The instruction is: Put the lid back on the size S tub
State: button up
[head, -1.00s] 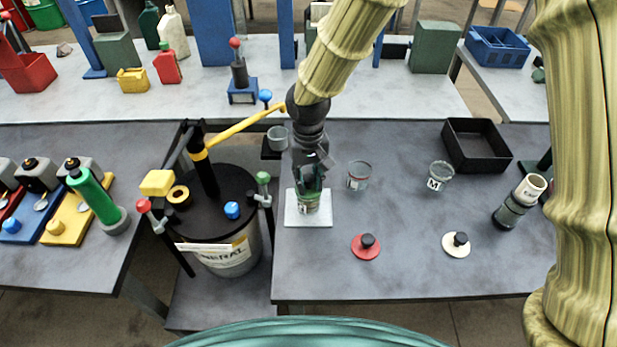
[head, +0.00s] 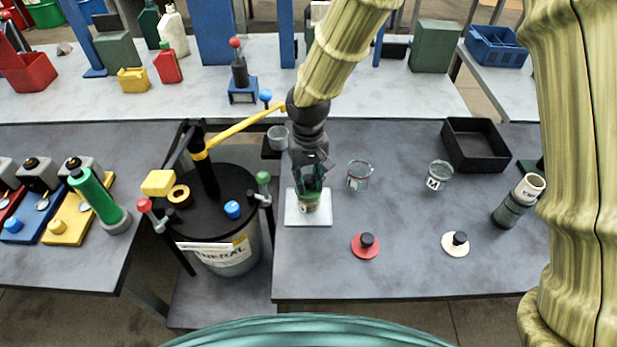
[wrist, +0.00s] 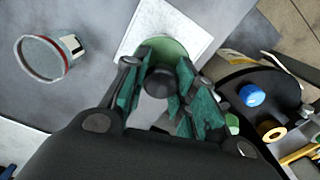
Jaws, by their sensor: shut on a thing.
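My gripper (wrist: 160,85) is shut on the dark knob of a green lid (wrist: 174,47), seen between the fingers in the wrist view. In the head view my gripper (head: 311,178) points down over the white square pad (head: 296,216). A small tub (head: 308,208) stands on that pad, mostly hidden behind the fingers; its size letter cannot be read. The lid is over the tub; I cannot tell whether it is fully seated or slightly above the rim.
A clear tub (head: 359,176) and another tub marked M (head: 438,177) stand open to the right. A red lid (head: 365,246) and a cream lid (head: 456,244) lie in front. A black tray (head: 476,146) is at the back right. A drum (head: 225,250) with a yellow-handled pump stands left.

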dwell(0.4)
jog(key=o, duration=1.4)
jog(key=shift+r, duration=0.15)
jog(key=shift+r+p, duration=2.9)
jog(key=shift+r, duration=0.45)
grip_shut()
